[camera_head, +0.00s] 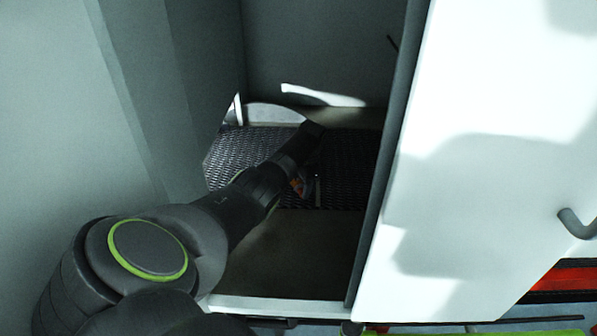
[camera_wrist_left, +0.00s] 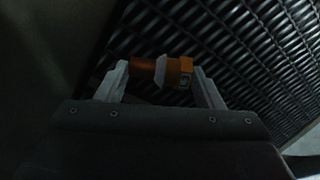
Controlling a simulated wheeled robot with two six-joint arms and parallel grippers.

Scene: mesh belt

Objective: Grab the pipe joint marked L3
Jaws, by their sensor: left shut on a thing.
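An orange and copper-brown pipe joint (camera_wrist_left: 174,72) sits between the two grey fingers of my left gripper (camera_wrist_left: 160,76) in the left wrist view. The fingers touch it at both ends and are shut on it. A small pale label with a dark mark shows on its orange part, too small to read surely. My right gripper is not in view.
A dark mesh belt (camera_head: 235,152) runs across the back of the cabinet and fills the upper right of the wrist view. Cabinet walls close in on the left and back. A white door (camera_head: 480,190) with a handle (camera_head: 574,224) stands to the right. The cabinet floor (camera_head: 300,255) in front is bare.

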